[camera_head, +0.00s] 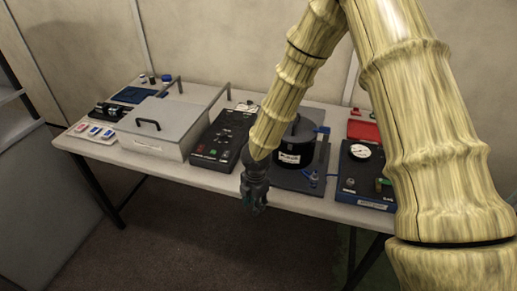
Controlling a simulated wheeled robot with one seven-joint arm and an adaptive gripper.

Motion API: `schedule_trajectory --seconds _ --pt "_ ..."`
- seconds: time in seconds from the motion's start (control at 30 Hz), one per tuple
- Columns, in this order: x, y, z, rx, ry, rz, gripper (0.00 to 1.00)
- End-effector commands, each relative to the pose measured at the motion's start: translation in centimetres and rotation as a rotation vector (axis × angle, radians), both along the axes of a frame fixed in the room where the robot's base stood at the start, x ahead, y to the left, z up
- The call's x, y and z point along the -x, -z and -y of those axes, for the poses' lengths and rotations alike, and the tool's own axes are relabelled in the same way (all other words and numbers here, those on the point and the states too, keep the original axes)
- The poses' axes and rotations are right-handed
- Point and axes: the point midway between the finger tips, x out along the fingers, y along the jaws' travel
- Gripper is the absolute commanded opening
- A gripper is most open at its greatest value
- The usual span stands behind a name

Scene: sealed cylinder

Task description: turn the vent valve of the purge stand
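My gripper (255,206) is dark and hangs at the table's front edge, in front of the black cylinder stand. The gap between its fingers is too small to make out. A black cylinder (290,156) with a white label stands on a dark base plate (300,182), partly hidden by my arm. To the right is a dark blue panel box (352,185) with a round white gauge (360,151) and a green knob (383,184). I cannot tell which fitting is the vent valve. My arm hides the box's right side.
A grey lidded case (165,130) and a black control panel (222,140) stand to the left on the white table (225,181). A red box (363,130) is behind the gauge box. The floor in front is clear.

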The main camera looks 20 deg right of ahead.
Motion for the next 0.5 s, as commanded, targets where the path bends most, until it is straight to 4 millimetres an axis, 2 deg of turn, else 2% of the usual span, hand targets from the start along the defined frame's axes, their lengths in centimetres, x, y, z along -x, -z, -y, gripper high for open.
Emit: schedule_trajectory --seconds 0.03,0.1,0.2,0.3,0.4,0.5 --pt "-2.3 -2.4 0.6 0.042 -0.087 0.043 0.35" --pt "-5.1 -5.3 1.4 0.109 -0.206 0.094 0.35" --pt "-8.7 -9.3 2.6 0.204 -0.346 0.159 0.35" --pt "-11.1 -12.3 3.5 0.281 -0.438 0.202 0.35" --pt "-12.4 -13.9 3.9 0.325 -0.487 0.223 0.35" --pt "-12.9 -14.2 4.1 0.34 -0.503 0.231 0.35"
